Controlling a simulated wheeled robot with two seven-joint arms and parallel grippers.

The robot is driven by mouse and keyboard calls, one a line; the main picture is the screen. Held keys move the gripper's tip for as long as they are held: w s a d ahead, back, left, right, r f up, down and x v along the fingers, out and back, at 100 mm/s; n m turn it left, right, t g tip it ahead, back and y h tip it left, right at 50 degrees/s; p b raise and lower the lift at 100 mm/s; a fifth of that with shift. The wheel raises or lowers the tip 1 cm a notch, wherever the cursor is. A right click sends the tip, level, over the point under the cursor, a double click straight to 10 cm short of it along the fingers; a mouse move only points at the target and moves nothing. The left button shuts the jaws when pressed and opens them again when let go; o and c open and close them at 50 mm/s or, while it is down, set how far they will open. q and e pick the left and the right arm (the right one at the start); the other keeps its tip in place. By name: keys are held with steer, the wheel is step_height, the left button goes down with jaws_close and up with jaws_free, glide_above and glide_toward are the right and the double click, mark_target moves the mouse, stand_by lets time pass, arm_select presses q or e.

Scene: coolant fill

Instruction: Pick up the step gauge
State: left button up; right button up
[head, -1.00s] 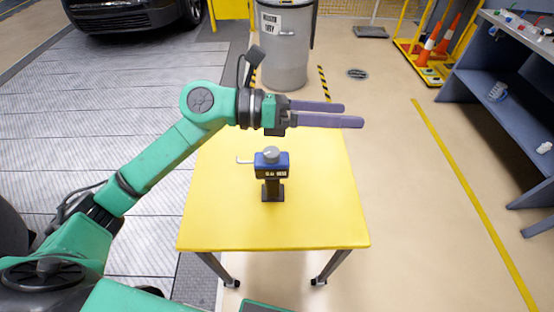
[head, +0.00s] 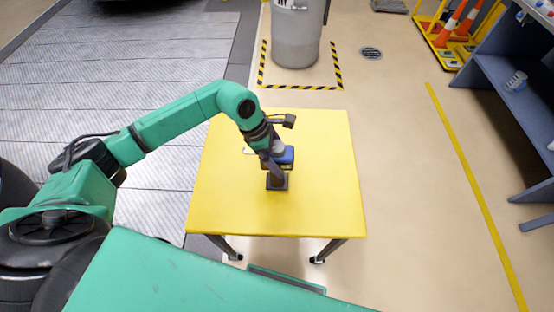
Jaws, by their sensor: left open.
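The step gauge (head: 287,157) is a small device with a blue body and a grey top, upright on a dark stand in the middle of the yellow table (head: 325,205). My left gripper (head: 276,170) points down right at the gauge. The gripper covers part of the gauge's top and left side. My right gripper is not in view.
A grey bin (head: 296,40) stands behind the table inside black-and-yellow floor tape. A blue-grey shelf unit (head: 505,85) and a yellow rack with orange cones (head: 452,24) are at the right. Floor right of the table is clear.

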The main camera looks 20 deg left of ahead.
arm_select(q)
steer(key=shift+x, duration=0.95)
steer(key=c, duration=1.6)
steer(key=shift+r, duration=0.1)
steer(key=shift+r, duration=0.15)
